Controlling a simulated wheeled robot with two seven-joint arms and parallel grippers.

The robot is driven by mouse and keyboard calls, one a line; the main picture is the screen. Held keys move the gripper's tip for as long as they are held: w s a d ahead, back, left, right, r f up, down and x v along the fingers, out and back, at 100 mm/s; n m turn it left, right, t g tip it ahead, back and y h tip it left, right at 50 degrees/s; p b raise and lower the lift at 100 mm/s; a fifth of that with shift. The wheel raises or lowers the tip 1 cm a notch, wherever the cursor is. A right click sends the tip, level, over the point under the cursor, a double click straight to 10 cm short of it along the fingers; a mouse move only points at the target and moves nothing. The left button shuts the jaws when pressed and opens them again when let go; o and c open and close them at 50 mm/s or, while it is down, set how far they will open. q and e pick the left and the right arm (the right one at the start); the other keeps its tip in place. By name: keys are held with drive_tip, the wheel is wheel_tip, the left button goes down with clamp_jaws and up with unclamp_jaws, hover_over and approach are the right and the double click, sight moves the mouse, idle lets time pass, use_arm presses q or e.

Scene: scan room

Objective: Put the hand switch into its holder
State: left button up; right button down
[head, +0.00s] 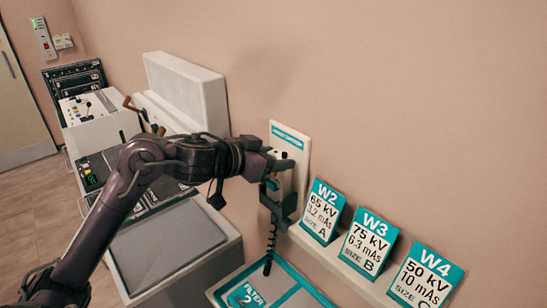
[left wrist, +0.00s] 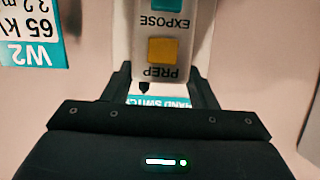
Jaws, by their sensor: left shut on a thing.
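The hand switch (left wrist: 165,22) is a pale handset with a teal EXPOSE button and a yellow PREP button. In the left wrist view it lies between the two fingers of my left gripper (left wrist: 161,85), which is shut on it. In the head view my left gripper (head: 272,178) holds it close in front of the white wall plate (head: 303,150) with a teal label. A dark bracket (head: 284,207), apparently the holder, shows just below the gripper. Whether the switch touches it is hidden. A coiled cord (head: 271,243) hangs below. My right gripper is out of view.
Signs W2 (head: 322,212), W3 (head: 366,242) and W4 (head: 426,276) stand on a ledge right of the gripper. A teal filter tray (head: 317,293) lies below. A grey-topped cabinet (head: 168,248) stands under my left arm. The wall above the signs is bare.

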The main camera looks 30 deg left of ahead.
use_arm(q)
drive_tip(key=shift+w+a, duration=0.1)
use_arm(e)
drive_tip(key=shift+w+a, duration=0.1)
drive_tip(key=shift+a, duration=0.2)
use_arm(q)
drive_tip(key=shift+f, duration=0.45)
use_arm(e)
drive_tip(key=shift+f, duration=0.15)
use_arm(q)
drive_tip(key=o, duration=1.3)
drive_tip(key=shift+c, duration=0.2)
drive_tip(key=o, duration=0.4)
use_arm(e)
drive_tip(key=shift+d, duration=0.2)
use_arm(q)
drive_tip(key=shift+p+v, duration=1.1)
drive_tip(key=shift+v, duration=2.9)
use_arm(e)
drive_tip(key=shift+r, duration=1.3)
